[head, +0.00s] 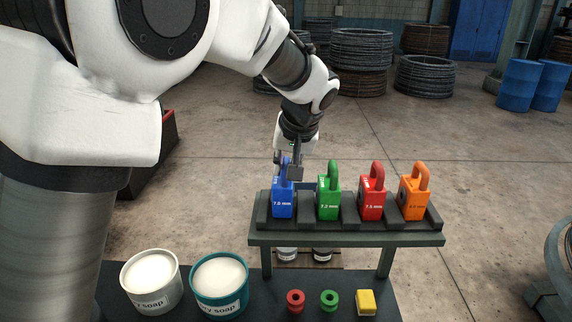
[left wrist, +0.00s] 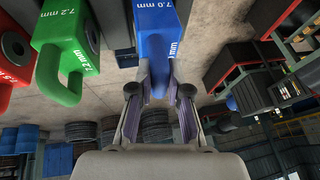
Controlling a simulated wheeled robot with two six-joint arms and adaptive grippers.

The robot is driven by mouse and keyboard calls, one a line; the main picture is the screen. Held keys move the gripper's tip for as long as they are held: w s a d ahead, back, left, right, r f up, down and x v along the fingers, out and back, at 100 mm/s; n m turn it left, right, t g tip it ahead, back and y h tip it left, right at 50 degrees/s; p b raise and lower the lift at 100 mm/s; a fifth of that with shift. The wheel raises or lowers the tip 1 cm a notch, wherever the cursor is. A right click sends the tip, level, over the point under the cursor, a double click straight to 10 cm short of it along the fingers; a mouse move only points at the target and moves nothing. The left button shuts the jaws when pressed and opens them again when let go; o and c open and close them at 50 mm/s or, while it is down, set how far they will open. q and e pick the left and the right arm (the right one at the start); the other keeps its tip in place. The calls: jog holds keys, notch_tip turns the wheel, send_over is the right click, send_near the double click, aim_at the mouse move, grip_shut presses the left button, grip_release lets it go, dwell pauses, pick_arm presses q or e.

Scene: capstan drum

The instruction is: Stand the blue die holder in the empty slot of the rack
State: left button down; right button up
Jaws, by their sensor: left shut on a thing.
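The blue die holder (head: 283,204), marked 7.0 mm, is upright in the leftmost slot of the dark rack (head: 345,239). Whether its base touches the slot floor is hidden from me. My left gripper (head: 288,171) comes down from above and is shut on its handle. In the left wrist view the blue holder (left wrist: 160,33) fills the top middle, with its handle between the fingers of my left gripper (left wrist: 159,88). Green (head: 328,205), red (head: 371,204) and orange (head: 413,201) holders stand in the other slots. My right gripper is out of view.
Two soap tubs, one white (head: 151,280) and one teal (head: 220,283), stand at the lower left. A red spool (head: 295,298), a green spool (head: 329,299) and a yellow block (head: 366,302) lie in front of the rack. Wire coils and blue drums (head: 519,84) stand far behind.

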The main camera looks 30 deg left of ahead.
pick_arm(q)
jog(key=shift+f, duration=0.2)
jog(key=c, duration=1)
grip_release()
jog(key=shift+c, duration=0.2)
jog(key=shift+s, duration=0.1)
jog(key=o, duration=0.5)
jog(key=shift+f, duration=0.1)
notch_tip(320, 180, up, 2)
jog(key=shift+r+p, duration=0.15)
jog(key=shift+p, duration=0.65)
jog(key=shift+r+p, duration=0.5)
jog(key=shift+r, duration=1.45)
